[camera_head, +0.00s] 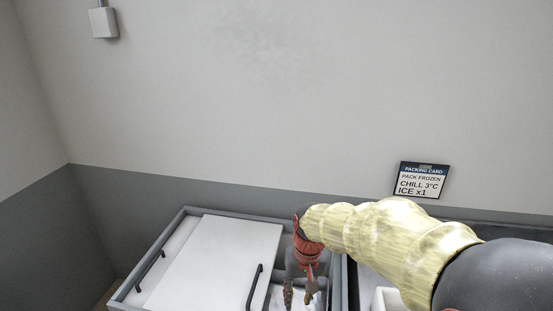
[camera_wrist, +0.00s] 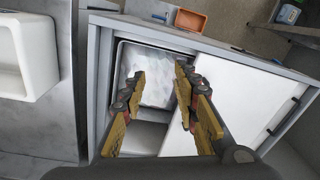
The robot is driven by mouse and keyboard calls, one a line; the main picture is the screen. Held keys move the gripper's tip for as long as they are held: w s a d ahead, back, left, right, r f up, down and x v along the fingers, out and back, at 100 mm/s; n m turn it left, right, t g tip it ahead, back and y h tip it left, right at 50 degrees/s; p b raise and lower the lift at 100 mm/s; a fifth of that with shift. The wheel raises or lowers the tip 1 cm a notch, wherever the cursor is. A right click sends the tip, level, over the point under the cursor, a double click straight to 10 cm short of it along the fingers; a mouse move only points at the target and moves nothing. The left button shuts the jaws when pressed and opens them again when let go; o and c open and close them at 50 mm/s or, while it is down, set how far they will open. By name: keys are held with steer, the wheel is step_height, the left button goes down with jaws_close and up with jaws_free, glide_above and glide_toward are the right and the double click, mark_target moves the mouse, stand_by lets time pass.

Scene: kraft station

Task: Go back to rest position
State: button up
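My gripper (camera_head: 298,293) hangs from the yellow-sleeved arm over the open right part of a grey chest in the head view. In the wrist view my gripper (camera_wrist: 158,88) has its two fingers spread apart with nothing between them. Below the fingers, the chest's opening shows a bin of pale, ice-like lumps (camera_wrist: 158,85). A white sliding lid (camera_wrist: 240,100) covers the other part of the chest and also shows in the head view (camera_head: 220,262) with dark handles.
A white container (camera_wrist: 32,55) stands beside the chest. A small orange tray (camera_wrist: 191,20) lies past the chest's edge. A packing card (camera_head: 421,180) on the wall reads "PACK FROZEN, CHILL 3°C, ICE x1".

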steer(key=s+d+r+t+b, duration=0.1)
steer(key=s+d+r, duration=0.2)
steer(key=s, duration=0.3)
steer(key=s+d+r+t+b, duration=0.1)
steer(key=s+d+r+t, duration=0.1)
steer(key=s+d, duration=0.3)
steer(key=s+d+r+m+t+b, duration=0.1)
steer(key=s+d+r, duration=0.3)
steer(key=s, duration=0.5)
steer(key=shift+s+d+r+t+h+b, duration=0.2)
steer(key=shift+d+t+h+b, duration=0.2)
steer(key=shift+d+t+b, duration=0.25)
